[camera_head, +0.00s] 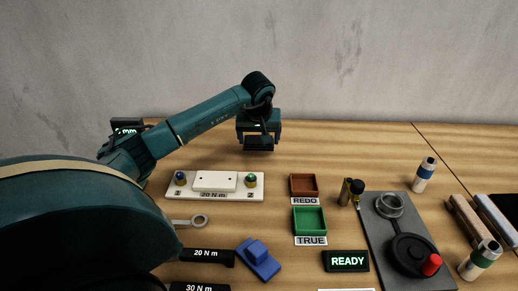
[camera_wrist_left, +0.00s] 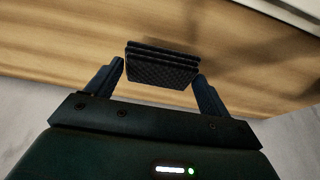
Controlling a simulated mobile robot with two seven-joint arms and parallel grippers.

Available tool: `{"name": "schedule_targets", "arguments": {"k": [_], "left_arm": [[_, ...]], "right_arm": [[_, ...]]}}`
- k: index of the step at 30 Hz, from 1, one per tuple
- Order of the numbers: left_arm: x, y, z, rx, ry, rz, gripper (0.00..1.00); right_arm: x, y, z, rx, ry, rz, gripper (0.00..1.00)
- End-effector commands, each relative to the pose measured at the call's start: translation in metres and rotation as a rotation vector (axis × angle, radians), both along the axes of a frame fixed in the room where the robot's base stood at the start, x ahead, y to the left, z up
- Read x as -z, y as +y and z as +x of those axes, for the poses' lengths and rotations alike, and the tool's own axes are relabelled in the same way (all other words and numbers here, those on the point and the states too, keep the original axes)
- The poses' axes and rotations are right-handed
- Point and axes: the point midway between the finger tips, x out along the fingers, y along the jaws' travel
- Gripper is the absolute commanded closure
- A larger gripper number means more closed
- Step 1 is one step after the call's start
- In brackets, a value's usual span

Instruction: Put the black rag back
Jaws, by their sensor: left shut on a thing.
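My left gripper (camera_head: 259,138) hangs over the rear of the wooden table, behind the white plate. It is shut on the black rag (camera_head: 258,146), a dark folded block between its fingers. In the left wrist view, the left gripper (camera_wrist_left: 162,80) has the black rag (camera_wrist_left: 162,66) between its fingertips, with layered folds and a woven texture. The tabletop lies beyond the rag. I cannot tell whether the rag touches the table. My right gripper is not in view.
A white plate (camera_head: 215,181) with two knobs stands in front of my gripper. To its right are a brown tray (camera_head: 304,186), a green tray (camera_head: 310,221) and a grey board (camera_head: 385,240) with a crank. The table's rear right is mostly clear.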

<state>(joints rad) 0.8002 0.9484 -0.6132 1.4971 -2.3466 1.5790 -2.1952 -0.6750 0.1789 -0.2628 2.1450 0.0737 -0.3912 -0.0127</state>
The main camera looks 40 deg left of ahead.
Motion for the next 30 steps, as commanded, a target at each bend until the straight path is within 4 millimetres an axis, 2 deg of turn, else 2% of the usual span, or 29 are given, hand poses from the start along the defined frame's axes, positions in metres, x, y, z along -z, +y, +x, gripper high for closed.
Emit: {"name": "schedule_targets", "arguments": {"k": [9,21,22,28,30], "left_arm": [[0.037,-0.001,0.0,0.0,0.002,-0.001,0.45],[0.043,0.0,0.0,0.0,-0.001,0.001,0.45],[0.042,0.0,0.0,-0.001,-0.002,0.0,0.17],[0.042,0.0,0.0,0.0,-0.001,0.0,0.0],[0.042,0.0,0.0,0.0,-0.001,0.0,0.0]], "right_arm": [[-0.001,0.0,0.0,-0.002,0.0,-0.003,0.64],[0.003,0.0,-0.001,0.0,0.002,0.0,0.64],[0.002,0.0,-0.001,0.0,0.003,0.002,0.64],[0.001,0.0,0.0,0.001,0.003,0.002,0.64],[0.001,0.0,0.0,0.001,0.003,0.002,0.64]]}}
